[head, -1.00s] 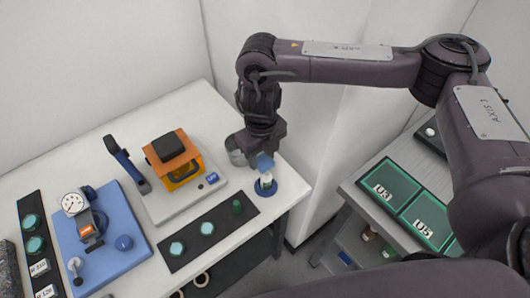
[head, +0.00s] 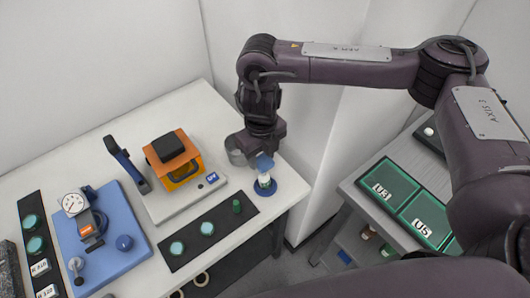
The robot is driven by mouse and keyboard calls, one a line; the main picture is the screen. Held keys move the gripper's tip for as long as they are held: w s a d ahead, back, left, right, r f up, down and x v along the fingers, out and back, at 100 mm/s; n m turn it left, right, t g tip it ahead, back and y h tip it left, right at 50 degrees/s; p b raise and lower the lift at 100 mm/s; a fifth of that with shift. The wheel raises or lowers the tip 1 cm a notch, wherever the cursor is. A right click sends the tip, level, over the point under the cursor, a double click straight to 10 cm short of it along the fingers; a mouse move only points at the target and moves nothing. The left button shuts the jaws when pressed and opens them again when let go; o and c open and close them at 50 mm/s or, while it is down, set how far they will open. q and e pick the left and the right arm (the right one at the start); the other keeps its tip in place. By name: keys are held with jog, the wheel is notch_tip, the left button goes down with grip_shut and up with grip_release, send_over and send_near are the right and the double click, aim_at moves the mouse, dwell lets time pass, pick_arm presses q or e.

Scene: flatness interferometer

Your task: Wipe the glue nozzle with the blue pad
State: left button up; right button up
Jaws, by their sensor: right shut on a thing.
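The blue pad (head: 263,162) is held in my right gripper (head: 263,152), which is shut on it. The pad is just above a small white bottle (head: 265,182) standing upright in a round blue base (head: 265,192) at the table's right corner. I take this bottle to be the glue bottle. Its nozzle is hidden behind the pad, so I cannot tell whether the two touch. My left gripper is not in view.
An orange fixture (head: 187,172) on a pale base is to the left. A black strip (head: 222,222) with several small round parts lies in front. Green trays (head: 390,187) are on a separate table at right.

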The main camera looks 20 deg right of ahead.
jog(key=shift+a, duration=0.1)
notch_tip(320, 180, up, 5)
jog(key=p, duration=0.5)
dwell(0.3)
jog(key=shift+f, duration=0.1)
dwell(0.4)
jog(key=shift+d+f+b, duration=0.2)
jog(key=shift+f+b, duration=0.7)
jog(key=shift+f, duration=0.15)
jog(key=shift+d+f+b, duration=0.15)
jog(key=shift+f+b, duration=0.75)
jog(key=shift+f, duration=0.1)
jog(key=shift+f+b, duration=0.3)
jog(key=shift+f, duration=0.1)
jog(key=shift+a, duration=0.35)
jog(key=shift+d, duration=0.15)
